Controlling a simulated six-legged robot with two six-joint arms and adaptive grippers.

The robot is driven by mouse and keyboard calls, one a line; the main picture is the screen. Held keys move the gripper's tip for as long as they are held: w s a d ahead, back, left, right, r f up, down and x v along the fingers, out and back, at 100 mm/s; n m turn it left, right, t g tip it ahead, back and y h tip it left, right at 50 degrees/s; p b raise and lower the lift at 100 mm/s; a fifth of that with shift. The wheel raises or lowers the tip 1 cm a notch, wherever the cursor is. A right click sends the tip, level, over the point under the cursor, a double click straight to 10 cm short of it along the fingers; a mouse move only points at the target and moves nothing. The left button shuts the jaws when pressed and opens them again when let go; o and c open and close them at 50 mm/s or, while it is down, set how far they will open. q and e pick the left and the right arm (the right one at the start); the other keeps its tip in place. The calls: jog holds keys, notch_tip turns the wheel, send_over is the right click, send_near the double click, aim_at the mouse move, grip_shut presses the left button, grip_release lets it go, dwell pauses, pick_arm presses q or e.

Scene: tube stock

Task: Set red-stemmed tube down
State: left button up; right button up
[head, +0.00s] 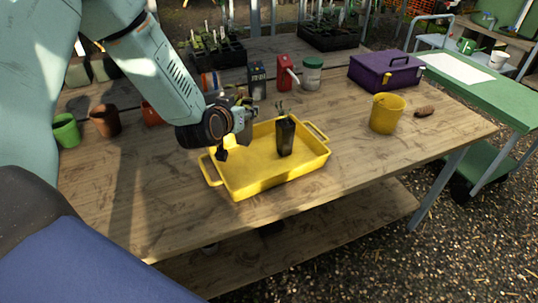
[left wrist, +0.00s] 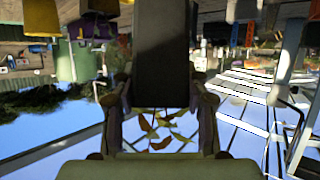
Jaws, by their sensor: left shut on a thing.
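The tube is a tall dark pot (head: 285,138) with a thin seedling. It stands upright inside the yellow tray (head: 258,186) in the head view; whether its base touches the tray floor is unclear. My left gripper (head: 246,120) reaches it from the left and is shut on it. In the left wrist view, which is upside down, the dark tube (left wrist: 161,45) sits between the fingers, with yellow-orange leaves (left wrist: 163,132) past its rim. Its base is cut off there and the stem colour is hard to tell. My right gripper is not in view.
A yellow bucket (head: 386,115) and purple box (head: 384,72) stand right of the tray. A dark box (head: 257,82), red container (head: 285,72) and jar (head: 312,74) stand behind. Small pots (head: 105,120) are at left. Bare wood (head: 365,155) lies right of the tray.

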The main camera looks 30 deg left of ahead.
aim_at(241, 142)
pick_arm(q)
jog(key=shift+d, duration=0.15)
jog(key=f, duration=0.3)
jog(key=f+b, duration=0.1)
jog(key=f, duration=0.1)
jog(key=shift+s+a+f, duration=0.15)
jog(key=shift+a+f, duration=0.1)
jog(key=shift+a, duration=0.05)
jog(key=shift+f, duration=0.35)
jog(key=f, duration=0.2)
jog(key=shift+d+f+b, duration=0.3)
jog(key=shift+f, duration=0.1)
jog(key=shift+a+f, duration=0.2)
jog(key=shift+f, duration=0.2)
jog(key=shift+f, duration=0.1)
